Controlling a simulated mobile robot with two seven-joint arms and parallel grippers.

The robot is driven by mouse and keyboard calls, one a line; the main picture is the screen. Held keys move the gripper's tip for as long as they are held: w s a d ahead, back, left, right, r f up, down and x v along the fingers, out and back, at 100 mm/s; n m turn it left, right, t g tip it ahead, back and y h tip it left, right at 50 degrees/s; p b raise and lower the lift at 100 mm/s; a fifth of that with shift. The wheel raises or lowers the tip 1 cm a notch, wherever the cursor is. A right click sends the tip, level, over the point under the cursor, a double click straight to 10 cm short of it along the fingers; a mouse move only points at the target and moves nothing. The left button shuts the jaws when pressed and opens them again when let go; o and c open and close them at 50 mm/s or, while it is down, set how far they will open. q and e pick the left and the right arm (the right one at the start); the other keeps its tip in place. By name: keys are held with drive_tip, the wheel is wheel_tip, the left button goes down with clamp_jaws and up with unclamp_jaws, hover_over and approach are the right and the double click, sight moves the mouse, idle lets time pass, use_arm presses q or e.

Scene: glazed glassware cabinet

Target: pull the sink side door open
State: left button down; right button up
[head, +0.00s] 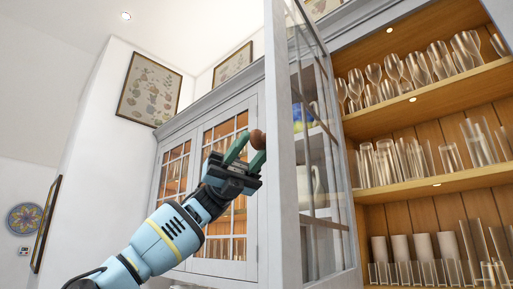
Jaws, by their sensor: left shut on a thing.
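A white-framed glazed door (285,160) stands swung out from the glassware cabinet (428,97), seen nearly edge-on with its glass panes facing right. A round brown knob (257,139) shows at the left side of this door. My left gripper (248,152) reaches up from the lower left, and its green fingers are shut on the knob. The fingers partly hide the knob and where it joins the door. No sink is visible. My right gripper is not in view.
Behind the open door are wooden shelves (460,90) with several glasses, exposed on the right. Shut glazed doors (228,240) stand behind my left arm. Framed pictures (149,90) hang on the left wall. The space left of my arm looks clear.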

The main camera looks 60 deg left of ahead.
use_arm(q)
drive_tip(key=shift+s+a+f, duration=0.1)
drive_tip(key=shift+a, duration=0.25)
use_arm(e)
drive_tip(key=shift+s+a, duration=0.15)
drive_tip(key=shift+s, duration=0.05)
use_arm(q)
drive_tip(key=c, duration=1)
unclamp_jaws()
drive_tip(key=shift+s, duration=0.1)
drive_tip(key=shift+o, duration=0.2)
drive_tip(key=shift+a, duration=0.15)
drive_tip(key=v, duration=0.7)
drive_tip(key=shift+a+b, duration=0.3)
drive_tip(key=shift+b, duration=0.15)
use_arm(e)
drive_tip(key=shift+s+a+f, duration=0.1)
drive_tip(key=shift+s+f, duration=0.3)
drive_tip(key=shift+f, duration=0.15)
use_arm(q)
drive_tip(key=shift+f, duration=0.1)
